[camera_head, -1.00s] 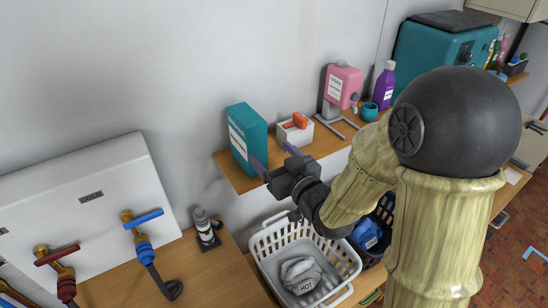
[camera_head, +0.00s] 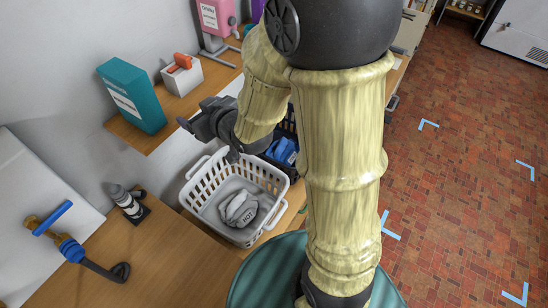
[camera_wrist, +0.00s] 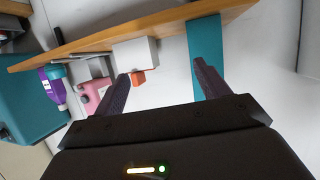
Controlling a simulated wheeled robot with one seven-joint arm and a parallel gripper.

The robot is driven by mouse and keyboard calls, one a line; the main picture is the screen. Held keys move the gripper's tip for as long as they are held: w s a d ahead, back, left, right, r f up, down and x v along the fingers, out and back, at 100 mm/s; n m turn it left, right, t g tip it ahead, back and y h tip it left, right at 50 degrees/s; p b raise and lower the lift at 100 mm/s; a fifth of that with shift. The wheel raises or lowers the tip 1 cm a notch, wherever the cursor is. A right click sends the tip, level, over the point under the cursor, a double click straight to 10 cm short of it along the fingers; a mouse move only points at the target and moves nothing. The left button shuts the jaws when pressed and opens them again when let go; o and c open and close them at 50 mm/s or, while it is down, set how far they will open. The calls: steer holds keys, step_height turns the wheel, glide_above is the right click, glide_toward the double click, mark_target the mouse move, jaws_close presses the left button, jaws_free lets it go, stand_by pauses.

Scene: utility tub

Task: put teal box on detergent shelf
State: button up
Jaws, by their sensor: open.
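The teal box (camera_head: 132,95) stands upright on the wooden detergent shelf (camera_head: 128,134), near its left end, with a white label on its front. My gripper (camera_head: 190,120) is open and empty, in front of the shelf to the right of the box and apart from it in the head view. In the wrist view, which shows the scene upside down, the teal box (camera_wrist: 206,42) lies beyond the right finger of my open gripper (camera_wrist: 160,76). That finger overlaps the box's edge in the picture. The shelf (camera_wrist: 110,38) crosses the top of that view.
A white holder (camera_head: 182,76) with an orange-handled item is right of the box on the shelf. A pink detergent jug (camera_head: 213,18) on a stand is farther along. A white laundry basket (camera_head: 190,196) sits below my gripper. A blue-handled tap (camera_head: 62,240) is at lower left.

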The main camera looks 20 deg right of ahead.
steer(key=s+d+f+m+g+h, duration=0.2)
steer(key=s+d+f+g+h, duration=0.1)
steer(key=s+d+g, duration=0.2)
steer(key=s+d+f+m+g+h, duration=0.2)
steer(key=s+d+f+m+g, duration=0.1)
steer(key=s+d, duration=0.5)
steer(key=shift+s+d+f+g+h, duration=0.2)
steer(key=shift+s+f+g+h, duration=0.2)
steer(key=shift+s+g, duration=0.55)
